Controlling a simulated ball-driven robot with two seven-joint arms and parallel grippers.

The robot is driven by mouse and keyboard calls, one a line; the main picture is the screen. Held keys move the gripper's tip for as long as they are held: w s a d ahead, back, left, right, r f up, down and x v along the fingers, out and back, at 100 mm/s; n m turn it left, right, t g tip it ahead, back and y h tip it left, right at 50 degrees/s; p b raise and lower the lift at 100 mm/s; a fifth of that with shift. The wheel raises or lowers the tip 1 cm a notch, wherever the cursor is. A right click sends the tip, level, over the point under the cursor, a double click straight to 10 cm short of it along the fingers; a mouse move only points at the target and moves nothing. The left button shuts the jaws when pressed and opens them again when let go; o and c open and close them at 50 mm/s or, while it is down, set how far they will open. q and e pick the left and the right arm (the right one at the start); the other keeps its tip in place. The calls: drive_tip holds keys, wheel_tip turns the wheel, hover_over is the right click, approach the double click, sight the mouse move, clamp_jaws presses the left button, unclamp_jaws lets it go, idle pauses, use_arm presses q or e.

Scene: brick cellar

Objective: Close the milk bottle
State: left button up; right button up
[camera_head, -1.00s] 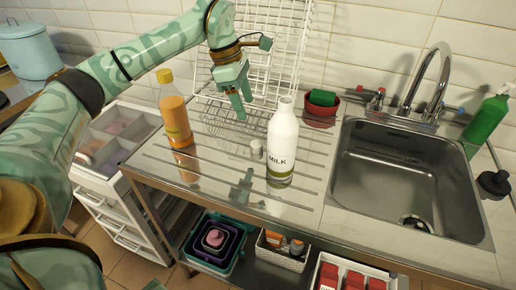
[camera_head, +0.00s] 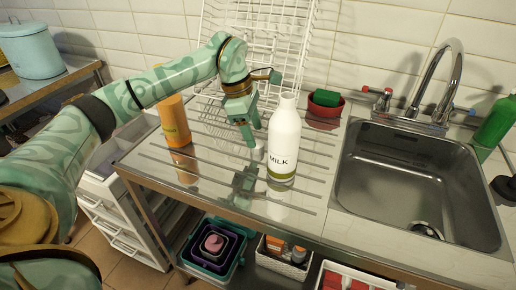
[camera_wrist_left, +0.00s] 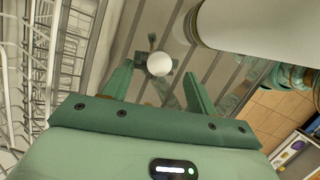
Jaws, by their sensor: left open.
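The white milk bottle (camera_head: 284,142) stands upright on the ribbed steel drainboard; no cap shows on its neck. It also fills the upper right of the left wrist view (camera_wrist_left: 265,25). A small white cap (camera_head: 258,153) lies on the drainboard just left of the bottle; it shows as a white disc in the left wrist view (camera_wrist_left: 159,64). My left gripper (camera_head: 252,134) is open, pointing down over the cap, left of the bottle. In the left wrist view the cap appears between its two fingertips, not gripped. My right gripper is not in view.
An orange juice bottle (camera_head: 174,122) stands to the left, its top hidden by my arm. A white wire rack (camera_head: 290,45) stands behind. A red bowl with a green sponge (camera_head: 325,99) and the sink (camera_head: 405,180) are to the right. The front of the drainboard is clear.

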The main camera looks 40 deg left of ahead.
use_arm(q)
drive_tip(key=x, duration=0.2)
drive_tip(key=b+x, duration=0.1)
drive_tip(key=x, duration=0.1)
drive_tip(key=shift+a, duration=0.2)
drive_tip(key=shift+r, duration=0.1)
drive_tip(key=shift+s, duration=0.1)
drive_tip(key=shift+c, duration=0.4)
drive_tip(key=c, duration=1)
drive_tip(key=shift+r, duration=0.15)
